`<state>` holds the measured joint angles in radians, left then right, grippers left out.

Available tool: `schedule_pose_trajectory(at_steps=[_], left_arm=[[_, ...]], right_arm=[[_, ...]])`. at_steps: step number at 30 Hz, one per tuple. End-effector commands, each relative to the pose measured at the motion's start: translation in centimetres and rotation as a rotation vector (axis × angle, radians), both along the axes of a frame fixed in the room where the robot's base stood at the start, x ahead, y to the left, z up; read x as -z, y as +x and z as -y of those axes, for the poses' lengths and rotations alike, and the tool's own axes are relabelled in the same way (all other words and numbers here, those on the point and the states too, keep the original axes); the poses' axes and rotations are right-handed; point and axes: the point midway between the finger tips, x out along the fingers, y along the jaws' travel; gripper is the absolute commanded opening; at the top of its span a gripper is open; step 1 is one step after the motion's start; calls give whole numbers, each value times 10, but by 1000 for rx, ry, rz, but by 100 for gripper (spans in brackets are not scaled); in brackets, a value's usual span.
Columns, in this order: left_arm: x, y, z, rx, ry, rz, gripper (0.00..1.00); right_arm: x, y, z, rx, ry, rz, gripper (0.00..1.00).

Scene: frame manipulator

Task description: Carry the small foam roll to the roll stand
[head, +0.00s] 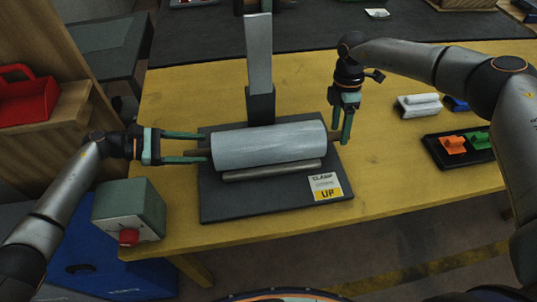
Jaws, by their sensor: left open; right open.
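A light grey foam roll (268,146) lies on its side over the stand's flat dark base plate (250,205). A grey bar (272,171) runs along the roll's front, and an upright post (259,55) rises behind it. My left gripper (207,146) is open at the roll's left end, its fingers pointing right, near a brown end piece. I cannot tell whether they touch it. My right gripper (341,139) is open and points down just beyond the roll's right end. The roll partly hides the plate and anything supporting it.
A label card (325,186) lies on the plate's front right. A green box with a red button (128,212) stands at the front left. A black tray (437,151) with orange and green pieces and a white piece (418,104) are right. The yellow table (190,90) is clear at back left.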

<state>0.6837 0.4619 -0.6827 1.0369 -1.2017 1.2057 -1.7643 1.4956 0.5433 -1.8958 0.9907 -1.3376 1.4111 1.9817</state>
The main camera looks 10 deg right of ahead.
Motion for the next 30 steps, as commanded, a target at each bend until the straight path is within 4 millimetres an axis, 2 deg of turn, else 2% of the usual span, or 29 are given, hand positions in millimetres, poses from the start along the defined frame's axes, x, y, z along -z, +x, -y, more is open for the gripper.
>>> schedule_pose_trajectory(at_steps=[8, 11, 21, 25, 30], left_arm=[[-2, 0, -6, -1, 2, 0, 65], [-6, -1, -18, -3, 2, 1, 65], [-33, -6, -83, -2, 3, 1, 65], [-40, -8, -100, -1, 2, 0, 65], [-45, -9, -110, 1, -1, 1, 65]], right_arm=[[0, 0, 0, 0, 0, 0, 64], [0, 0, 0, 0, 0, 0, 64], [0, 0, 0, 0, 0, 0, 64], [0, 0, 0, 0, 0, 0, 64], [-3, 1, 0, 0, 0, 1, 64]])
